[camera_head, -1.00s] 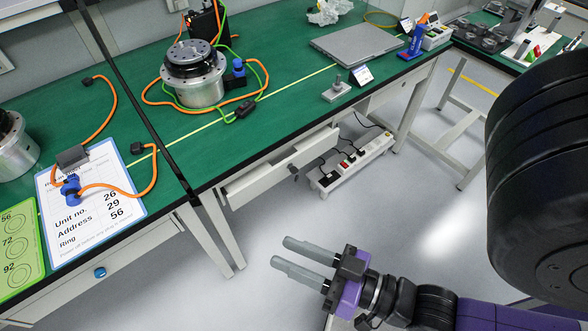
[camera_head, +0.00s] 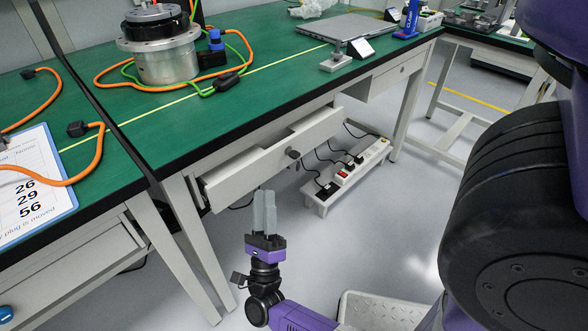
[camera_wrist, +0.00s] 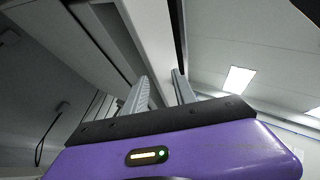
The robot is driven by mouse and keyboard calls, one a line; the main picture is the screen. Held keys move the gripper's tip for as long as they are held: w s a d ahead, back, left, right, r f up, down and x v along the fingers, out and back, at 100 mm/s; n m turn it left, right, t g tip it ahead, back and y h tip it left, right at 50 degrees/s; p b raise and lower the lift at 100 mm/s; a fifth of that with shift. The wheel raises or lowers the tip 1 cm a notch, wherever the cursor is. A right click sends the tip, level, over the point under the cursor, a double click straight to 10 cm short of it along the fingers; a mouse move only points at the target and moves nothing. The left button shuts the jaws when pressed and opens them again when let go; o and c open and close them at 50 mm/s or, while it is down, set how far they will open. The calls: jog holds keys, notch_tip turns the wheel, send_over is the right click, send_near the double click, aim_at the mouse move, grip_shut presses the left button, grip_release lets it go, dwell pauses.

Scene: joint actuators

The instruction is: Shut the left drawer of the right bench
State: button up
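The right bench (camera_head: 215,120) has a green top and a light frame. Its left drawer (camera_head: 240,178) is pulled partly out, and its pale front with a dark round knob (camera_head: 293,154) stands forward of the frame. My gripper (camera_head: 264,192) is in front of and below the drawer front, with its grey fingers pointing up. In the head view the fingers look close together, seen partly side-on. The wrist view shows a clear gap between the fingers (camera_wrist: 160,85), with nothing held. A pale panel shows beyond them there; I cannot tell whether it is the drawer. I see no clear contact.
The right drawer (camera_head: 398,73) of this bench looks shut. A power strip (camera_head: 345,175) lies on a low stand beneath the bench. Bench legs (camera_head: 180,250) stand left of my gripper. A metal actuator (camera_head: 162,50) and cables sit on top.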

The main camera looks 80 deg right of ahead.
aim_at(287, 164)
jog(key=d+m+g, duration=0.2)
jog(key=m+g, duration=0.3)
jog(key=g, duration=0.1)
jog(key=d+m+g+y+b, duration=0.1)
jog(key=d+m+g, duration=0.2)
jog(key=m+g, duration=0.3)
jog(key=d+f+m+g+b, duration=0.1)
jog(key=d+m+g, duration=0.1)
jog(key=m+g, duration=0.4)
jog(key=shift+s+d+y, duration=0.25)
jog(key=shift+s+y, duration=0.05)
jog(key=shift+s, duration=0.1)
jog(key=m+g, duration=0.1)
jog(key=d+m+g+y, duration=0.1)
jog(key=shift+s+r+m+g, duration=0.15)
jog(key=shift+r+m+g, duration=0.05)
jog(key=shift+m+g, duration=0.1)
jog(key=shift+y, duration=0.4)
jog(key=shift+p+x, duration=0.4)
jog(key=shift+x, duration=3.5)
jog(key=shift+a+r, duration=0.1)
jog(key=shift+c, duration=0.4)
grip_shut()
